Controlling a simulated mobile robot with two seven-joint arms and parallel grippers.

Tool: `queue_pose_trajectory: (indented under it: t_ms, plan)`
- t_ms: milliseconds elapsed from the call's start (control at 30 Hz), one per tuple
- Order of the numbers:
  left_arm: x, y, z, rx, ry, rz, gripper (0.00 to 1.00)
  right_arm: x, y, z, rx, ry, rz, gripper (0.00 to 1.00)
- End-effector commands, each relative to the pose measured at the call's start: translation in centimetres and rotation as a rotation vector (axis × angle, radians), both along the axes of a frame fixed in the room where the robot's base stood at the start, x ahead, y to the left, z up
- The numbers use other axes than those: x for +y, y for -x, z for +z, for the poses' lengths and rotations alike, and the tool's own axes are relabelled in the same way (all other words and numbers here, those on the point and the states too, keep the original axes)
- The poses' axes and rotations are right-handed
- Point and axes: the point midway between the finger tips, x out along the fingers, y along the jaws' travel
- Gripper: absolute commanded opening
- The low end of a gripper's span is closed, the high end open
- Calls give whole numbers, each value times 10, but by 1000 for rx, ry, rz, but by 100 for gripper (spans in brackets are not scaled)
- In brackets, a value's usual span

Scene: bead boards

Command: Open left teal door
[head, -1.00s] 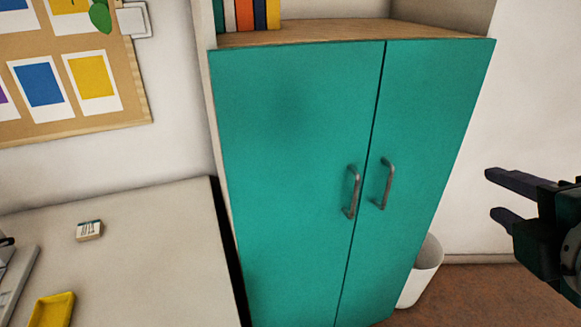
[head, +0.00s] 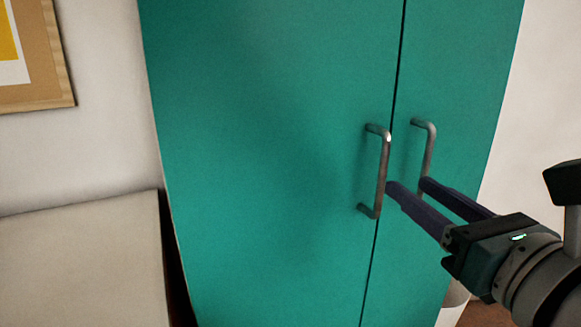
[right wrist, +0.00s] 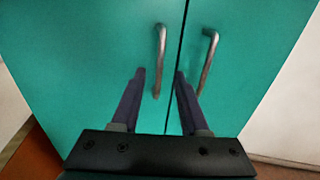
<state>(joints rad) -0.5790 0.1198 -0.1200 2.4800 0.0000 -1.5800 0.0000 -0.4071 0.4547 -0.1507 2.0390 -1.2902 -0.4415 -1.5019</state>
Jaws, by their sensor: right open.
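The left teal door (head: 260,160) is shut, flush beside the right teal door (head: 455,70), with a dark seam between them. Its grey bar handle (head: 383,165) stands upright near the seam. My right gripper (head: 407,185) is open and empty, its dark fingers pointing at the doors. In the head view one fingertip is right beside the left handle's lower part. In the right wrist view the left handle (right wrist: 161,50) appears between the two open fingers (right wrist: 160,74); I cannot tell whether they reach around it. My left gripper is not in view.
The right door's handle (head: 430,150) is close behind my right fingers. A pale desk (head: 80,260) stands left of the cabinet. A pinboard (head: 60,60) hangs on the left wall.

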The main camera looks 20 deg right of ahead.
Motion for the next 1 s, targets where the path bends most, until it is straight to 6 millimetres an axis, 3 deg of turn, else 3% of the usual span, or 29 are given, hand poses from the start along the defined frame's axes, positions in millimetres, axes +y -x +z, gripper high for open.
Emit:
queue_pose_trajectory:
  t_ms: [200,433,867,1000]
  plan:
    - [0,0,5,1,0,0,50,-5,-40,3,-4,-2,-2,44]
    - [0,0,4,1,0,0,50,-9,-71,1,-2,-3,-1,44]
    - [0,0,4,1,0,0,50,-10,-80,1,0,-4,-2,44]
    - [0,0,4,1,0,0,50,-10,-80,1,0,-4,-2,28]
